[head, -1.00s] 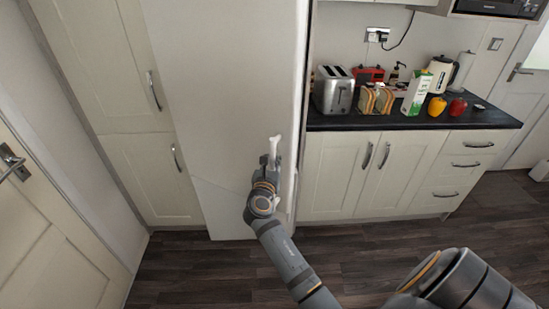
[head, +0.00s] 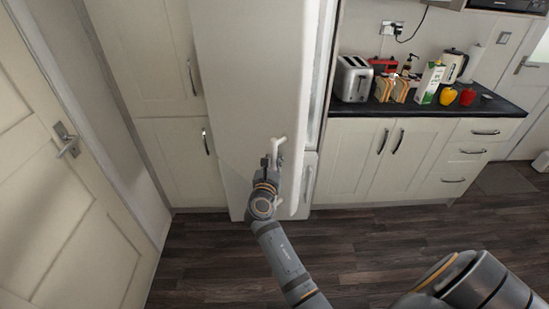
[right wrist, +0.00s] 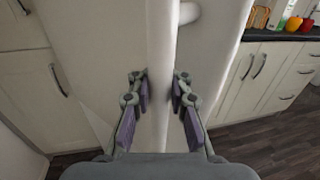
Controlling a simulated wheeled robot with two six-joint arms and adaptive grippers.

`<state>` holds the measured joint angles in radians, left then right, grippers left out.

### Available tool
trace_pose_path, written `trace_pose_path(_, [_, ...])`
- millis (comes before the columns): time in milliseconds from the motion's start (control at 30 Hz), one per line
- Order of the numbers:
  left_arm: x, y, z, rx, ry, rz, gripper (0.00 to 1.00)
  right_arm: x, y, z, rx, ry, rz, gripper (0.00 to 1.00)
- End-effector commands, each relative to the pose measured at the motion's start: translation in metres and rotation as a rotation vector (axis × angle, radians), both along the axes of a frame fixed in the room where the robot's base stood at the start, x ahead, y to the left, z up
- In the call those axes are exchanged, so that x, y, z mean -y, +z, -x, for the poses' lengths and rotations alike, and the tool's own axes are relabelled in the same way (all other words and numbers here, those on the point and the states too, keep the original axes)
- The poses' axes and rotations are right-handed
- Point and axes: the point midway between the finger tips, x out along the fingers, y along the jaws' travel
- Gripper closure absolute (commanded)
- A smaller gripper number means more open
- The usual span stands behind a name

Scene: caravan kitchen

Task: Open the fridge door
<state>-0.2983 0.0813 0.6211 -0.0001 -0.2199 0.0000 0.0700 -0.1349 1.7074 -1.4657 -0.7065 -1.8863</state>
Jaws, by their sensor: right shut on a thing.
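The white fridge door (head: 245,70) stands partly open in the head view. A strip of the fridge's inside (head: 324,70) shows along its right edge. A lower white door (head: 309,180) shows beneath that strip. My right gripper (head: 274,162) is at the door's white handle (head: 279,145). In the right wrist view, the fingers of my right gripper (right wrist: 160,92) are on both sides of the upright handle bar (right wrist: 161,60), shut on it. The handle's upper mount (right wrist: 188,13) meets the door there. My left gripper is not in view.
A dark counter (head: 425,112) with a toaster (head: 353,78), bread, a carton and peppers stands to the right. Tall cupboards (head: 150,70) stand left of the fridge, and a panelled room door (head: 60,170) is at far left. The wooden floor (head: 380,235) in front is clear.

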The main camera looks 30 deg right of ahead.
Motion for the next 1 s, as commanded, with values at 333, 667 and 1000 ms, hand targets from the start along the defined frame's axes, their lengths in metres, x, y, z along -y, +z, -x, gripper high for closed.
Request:
trace_pose_path(333, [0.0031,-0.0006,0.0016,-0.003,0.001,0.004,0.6,0.0004,-0.0067,0.0025,-0.014,-0.006,-0.001,1.0])
trace_pose_path(667, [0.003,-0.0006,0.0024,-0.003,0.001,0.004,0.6,0.0001,-0.0052,0.0016,-0.01,-0.004,-0.002,0.59])
trace_pose_path(1000, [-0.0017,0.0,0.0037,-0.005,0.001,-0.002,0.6,-0.0002,0.0013,0.0005,-0.003,-0.002,-0.001,0.58])
